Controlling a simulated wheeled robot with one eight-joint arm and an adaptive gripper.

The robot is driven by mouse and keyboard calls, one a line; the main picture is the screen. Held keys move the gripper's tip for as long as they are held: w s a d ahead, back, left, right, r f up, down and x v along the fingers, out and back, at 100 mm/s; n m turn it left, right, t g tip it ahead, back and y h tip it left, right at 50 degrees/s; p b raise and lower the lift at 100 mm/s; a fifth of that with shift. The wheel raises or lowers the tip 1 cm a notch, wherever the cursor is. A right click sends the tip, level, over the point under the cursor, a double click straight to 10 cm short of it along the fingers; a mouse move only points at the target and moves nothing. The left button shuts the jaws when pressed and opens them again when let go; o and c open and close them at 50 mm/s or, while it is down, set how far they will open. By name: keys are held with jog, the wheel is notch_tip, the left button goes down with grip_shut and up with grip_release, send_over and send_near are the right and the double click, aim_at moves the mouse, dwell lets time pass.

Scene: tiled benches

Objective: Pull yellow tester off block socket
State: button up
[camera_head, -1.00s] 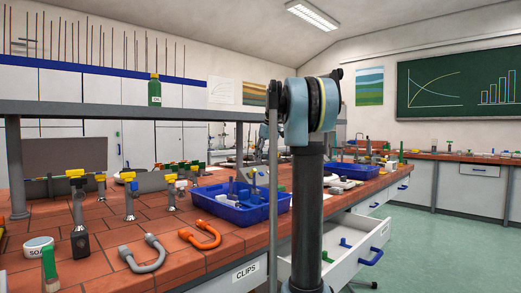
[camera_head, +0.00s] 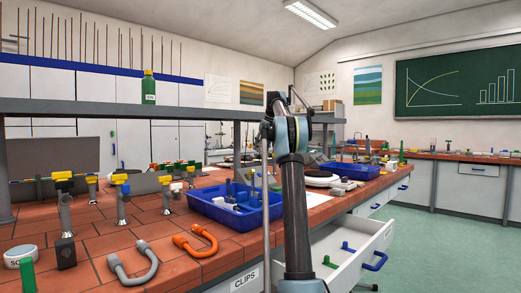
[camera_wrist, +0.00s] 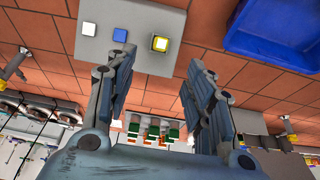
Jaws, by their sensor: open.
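In the wrist view, a grey block (camera_wrist: 97,42) lies on the red tiled bench beyond my fingertips. Its top carries a white square, a blue square and a bright yellow square in a row. The yellow piece (camera_wrist: 159,43), which looks like the yellow tester, is at the row's right end. My gripper (camera_wrist: 157,62) is open and empty. The yellow piece lies between the two fingertips in the picture, with a gap on each side; no touch shows. The head view does not show my gripper clearly, and I cannot surely pick out the block there.
A blue tray (camera_head: 268,217) with small parts stands on the bench; it also shows in the wrist view (camera_wrist: 276,28), right of the block. Metal taps (camera_head: 64,212), an orange hose (camera_head: 208,238) and a grey hose crowd the bench. An open drawer (camera_head: 352,250) juts out.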

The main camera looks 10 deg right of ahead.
aim_at(254, 171)
jog(key=x, duration=1.7)
jog(key=shift+a, duration=0.25)
jog(key=c, duration=0.9)
jog(key=o, duration=0.9)
jog(key=v, duration=1.7)
jog(key=shift+r, duration=0.15)
jog(key=shift+d, duration=0.1)
